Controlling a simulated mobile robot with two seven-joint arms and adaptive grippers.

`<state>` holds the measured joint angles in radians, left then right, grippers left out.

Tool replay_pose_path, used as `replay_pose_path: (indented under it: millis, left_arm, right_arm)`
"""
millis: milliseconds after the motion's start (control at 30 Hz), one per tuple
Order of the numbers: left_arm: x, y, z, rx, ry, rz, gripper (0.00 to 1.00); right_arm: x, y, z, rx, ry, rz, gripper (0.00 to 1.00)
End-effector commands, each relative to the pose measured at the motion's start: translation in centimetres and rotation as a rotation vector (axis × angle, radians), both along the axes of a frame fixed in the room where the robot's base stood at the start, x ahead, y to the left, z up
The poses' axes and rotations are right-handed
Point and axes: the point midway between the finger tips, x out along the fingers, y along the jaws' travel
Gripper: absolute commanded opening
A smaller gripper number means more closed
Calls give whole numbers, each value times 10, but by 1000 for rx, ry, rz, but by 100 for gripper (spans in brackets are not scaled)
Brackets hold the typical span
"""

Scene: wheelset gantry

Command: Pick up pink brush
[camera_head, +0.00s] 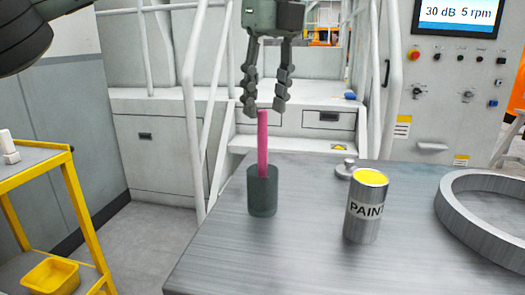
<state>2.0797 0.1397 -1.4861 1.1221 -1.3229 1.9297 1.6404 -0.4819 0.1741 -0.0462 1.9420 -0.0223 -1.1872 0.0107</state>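The pink brush (263,148) stands upright, its lower end hidden inside a dark grey-green cup (262,196) on the metal table (320,262). My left gripper (265,111) points down above the cup, its two fingers apart. I cannot tell exactly how the fingers and brush line up in depth. My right gripper is not in view.
A paint can (365,210) with yellow paint stands right of the cup. A small metal weight-like piece (346,167) and a large grey ring (487,218) are also on the table. A yellow cart (76,203) stands at the left. White railings and steps are behind.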

Motion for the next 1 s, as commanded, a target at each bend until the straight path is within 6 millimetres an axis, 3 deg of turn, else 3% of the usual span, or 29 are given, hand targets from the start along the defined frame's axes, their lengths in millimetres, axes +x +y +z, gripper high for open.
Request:
replay_pose_path:
  millis: [200, 433, 533, 800, 1000]
  left_arm:
    - [4, 3, -22, 0, 1, 0, 40]
    - [13, 8, -49, 0, 3, 1, 40]
    - [14, 9, -64, -1, 2, 1, 40]
    - [15, 9, -70, -2, -1, 1, 40]
    - [15, 9, -70, -2, 0, 1, 16]
  right_arm:
    - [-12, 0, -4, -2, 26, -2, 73]
    - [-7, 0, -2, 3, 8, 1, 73]
    - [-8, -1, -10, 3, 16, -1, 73]
    - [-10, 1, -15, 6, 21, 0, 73]
    - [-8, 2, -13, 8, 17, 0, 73]
